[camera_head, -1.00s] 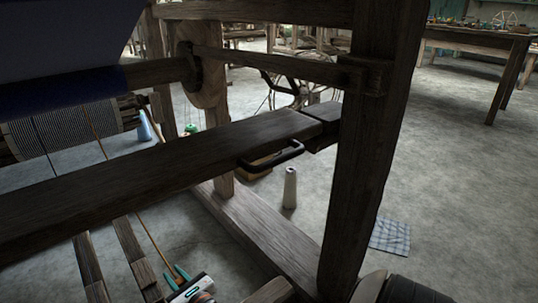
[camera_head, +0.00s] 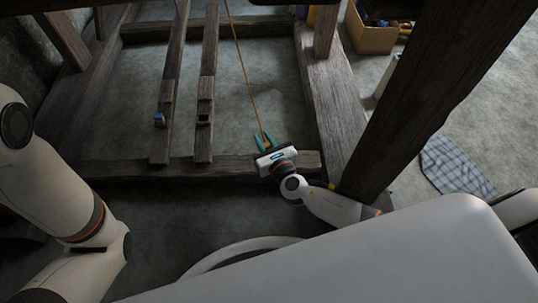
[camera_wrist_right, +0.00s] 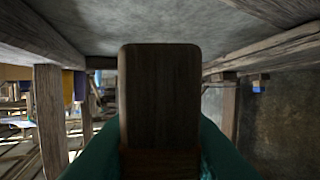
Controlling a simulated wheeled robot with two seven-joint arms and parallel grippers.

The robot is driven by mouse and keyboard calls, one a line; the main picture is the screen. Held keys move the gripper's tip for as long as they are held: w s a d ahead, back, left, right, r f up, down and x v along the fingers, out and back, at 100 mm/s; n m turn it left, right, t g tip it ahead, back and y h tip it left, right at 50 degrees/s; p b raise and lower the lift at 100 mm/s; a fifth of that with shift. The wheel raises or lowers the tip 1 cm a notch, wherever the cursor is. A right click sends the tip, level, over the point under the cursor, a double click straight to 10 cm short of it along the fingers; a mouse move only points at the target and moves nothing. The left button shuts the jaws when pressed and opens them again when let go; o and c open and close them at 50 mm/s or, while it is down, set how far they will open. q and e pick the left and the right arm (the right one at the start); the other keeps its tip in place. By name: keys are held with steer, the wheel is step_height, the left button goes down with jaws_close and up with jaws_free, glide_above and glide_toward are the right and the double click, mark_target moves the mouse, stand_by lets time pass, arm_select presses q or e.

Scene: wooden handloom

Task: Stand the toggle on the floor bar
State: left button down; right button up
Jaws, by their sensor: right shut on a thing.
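My right gripper (camera_head: 265,142) has teal fingers and is shut on the toggle, over the right part of a wooden bar low over the floor, apparently the floor bar (camera_head: 235,166). The toggle (camera_wrist_right: 160,95) is a dark wooden block, large between the teal fingers in the right wrist view, with a reddish-brown lower end. In the head view it is too small to make out. An orange cord (camera_head: 243,62) runs from the top down to the right gripper. I cannot tell whether the toggle touches the bar. My left arm shows at the left, but its gripper is out of view.
Two long treadles (camera_head: 207,80) lie left of the cord; the left one carries a small blue piece (camera_head: 159,120). A thick loom post (camera_head: 430,90) slants across the right side. A checked cloth (camera_head: 455,165) and a cardboard box (camera_head: 370,38) are on the floor beyond.

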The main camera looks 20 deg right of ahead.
steer(key=shift+f+b, duration=0.3)
steer(key=shift+f, duration=0.65)
steer(key=shift+f+b, duration=1.85)
steer(key=shift+f, duration=0.3)
steer(key=o, duration=0.9)
steer(key=shift+d+r+p, duration=0.1)
steer(key=shift+r+p, duration=0.15)
steer(key=shift+p, duration=0.05)
